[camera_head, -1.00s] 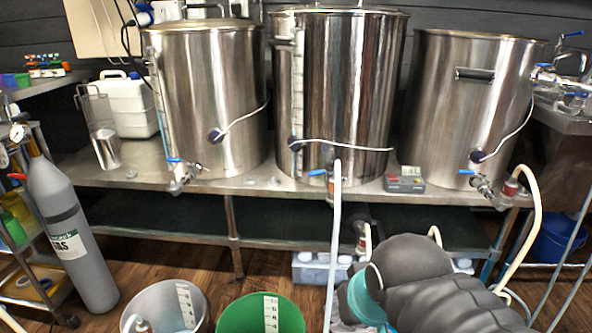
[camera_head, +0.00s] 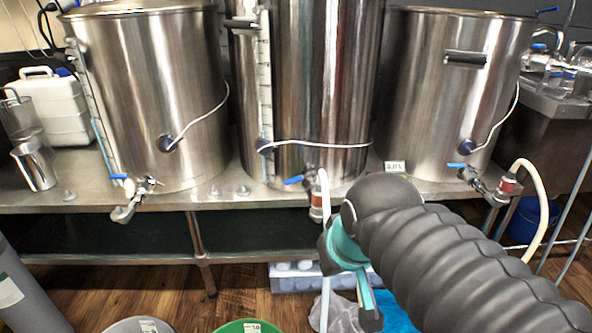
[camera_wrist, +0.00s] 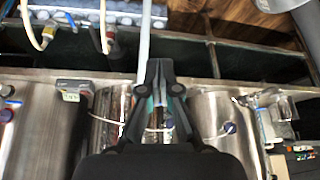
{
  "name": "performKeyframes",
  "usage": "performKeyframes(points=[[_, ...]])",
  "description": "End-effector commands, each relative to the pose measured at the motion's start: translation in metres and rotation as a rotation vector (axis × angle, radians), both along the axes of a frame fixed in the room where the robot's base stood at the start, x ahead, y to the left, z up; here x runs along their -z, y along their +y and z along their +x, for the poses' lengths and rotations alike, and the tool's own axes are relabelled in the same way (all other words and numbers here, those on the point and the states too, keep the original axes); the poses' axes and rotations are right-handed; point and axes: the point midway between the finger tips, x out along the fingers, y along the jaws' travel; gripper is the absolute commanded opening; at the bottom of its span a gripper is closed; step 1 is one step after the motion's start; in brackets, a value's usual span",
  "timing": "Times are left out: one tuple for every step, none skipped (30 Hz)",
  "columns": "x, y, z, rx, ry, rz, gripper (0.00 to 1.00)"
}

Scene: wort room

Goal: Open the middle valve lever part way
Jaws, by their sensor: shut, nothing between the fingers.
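The middle valve's blue lever (camera_head: 294,180) shows in the head view at the foot of the middle steel kettle (camera_head: 310,70), sticking out to the left above a pale hose with a red fitting (camera_head: 316,205). My gripper (camera_wrist: 160,64) is shut and empty in the wrist view, where the picture is upside down with the kettles below. In the head view my dark sleeved arm comes in from the lower right, its end just below and right of the valve. Contact with the lever does not show. The lever cannot be made out in the wrist view.
The left valve (camera_head: 130,195) and right valve (camera_head: 480,180) have blue levers too. A pale hose (camera_head: 541,205) loops from the right valve. A small display (camera_head: 395,167) sits behind my arm. The bench edge (camera_head: 100,205) runs below the valves.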

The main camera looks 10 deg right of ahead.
Motion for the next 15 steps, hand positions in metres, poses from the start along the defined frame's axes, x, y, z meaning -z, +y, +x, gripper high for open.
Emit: performKeyframes(points=[[-0.009, 0.000, 0.014, -0.009, 0.008, -0.002, 0.00], [-0.014, 0.000, 0.023, -0.016, 0.012, -0.003, 0.00], [-0.022, 0.000, 0.035, -0.024, 0.018, -0.004, 0.00], [-0.028, 0.000, 0.045, -0.032, 0.023, -0.006, 0.00], [-0.033, 0.000, 0.055, -0.038, 0.028, -0.007, 0.00], [-0.040, 0.000, 0.069, -0.048, 0.034, -0.009, 0.00], [-0.044, 0.000, 0.079, -0.055, 0.039, -0.010, 0.00], [-0.049, 0.000, 0.090, -0.061, 0.043, -0.010, 0.00], [-0.055, 0.000, 0.104, -0.072, 0.048, -0.012, 0.00], [-0.058, -0.001, 0.114, -0.080, 0.052, -0.012, 0.00], [-0.062, -0.001, 0.125, -0.086, 0.057, -0.013, 0.00], [-0.066, -0.002, 0.139, -0.097, 0.062, -0.015, 0.00], [-0.068, -0.002, 0.150, -0.104, 0.066, -0.015, 0.00], [-0.070, -0.002, 0.161, -0.112, 0.071, -0.016, 0.00], [-0.073, -0.003, 0.175, -0.123, 0.077, -0.018, 0.00]])
